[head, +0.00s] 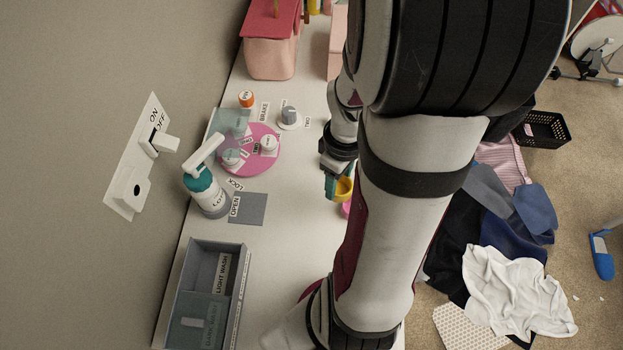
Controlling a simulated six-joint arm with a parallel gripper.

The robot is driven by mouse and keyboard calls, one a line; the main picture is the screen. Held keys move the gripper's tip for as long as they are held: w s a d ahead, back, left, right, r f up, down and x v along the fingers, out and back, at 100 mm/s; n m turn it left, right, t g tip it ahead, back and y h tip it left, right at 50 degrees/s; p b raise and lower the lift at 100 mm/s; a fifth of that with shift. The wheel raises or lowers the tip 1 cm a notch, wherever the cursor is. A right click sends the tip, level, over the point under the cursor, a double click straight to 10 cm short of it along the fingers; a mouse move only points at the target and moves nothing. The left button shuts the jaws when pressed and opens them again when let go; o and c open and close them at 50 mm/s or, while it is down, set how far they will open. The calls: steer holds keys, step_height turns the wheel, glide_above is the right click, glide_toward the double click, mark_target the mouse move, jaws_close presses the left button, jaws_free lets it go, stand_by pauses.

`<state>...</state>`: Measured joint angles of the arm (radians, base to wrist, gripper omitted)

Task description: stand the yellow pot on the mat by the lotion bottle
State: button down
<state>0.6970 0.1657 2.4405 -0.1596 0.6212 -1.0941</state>
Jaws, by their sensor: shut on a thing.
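The yellow pot (344,190) is small and shows just left of my forearm. My gripper (335,187) is shut on the yellow pot; the arm hides part of both. I cannot tell how high the pot is above the surface. Nothing stands on the mat.
A pink round plate (264,164) with labelled knobs lies behind the mat. An orange-capped jar (246,98) and a grey knob (290,116) stand further back. A grey divided box (190,256) is in front. Wall switches (137,180) jut out at left. Between mat and gripper is clear.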

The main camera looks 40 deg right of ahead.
steer(key=s+d+r, duration=0.3)
steer(key=s, duration=0.1)
steer(key=w+a+n, duration=0.9)
steer(key=w+n, duration=0.1)
steer(key=n, duration=0.8)
steer(key=w+a+f, duration=0.2)
steer(key=a, duration=0.1)
steer(key=w+a+f, duration=0.2)
steer(key=a, duration=0.1)
steer(key=w+a+f, duration=0.2)
steer(key=a, duration=0.1)
steer(key=shift+a+f, duration=0.25)
steer(key=shift+a, duration=0.05)
step_height(320, 180, down, 4)
steer(key=shift+w+a+f, duration=0.1)
steer(key=shift+a, duration=0.05)
steer(key=shift+f, duration=0.15)
steer(key=c, duration=0.5)
jaws_free()
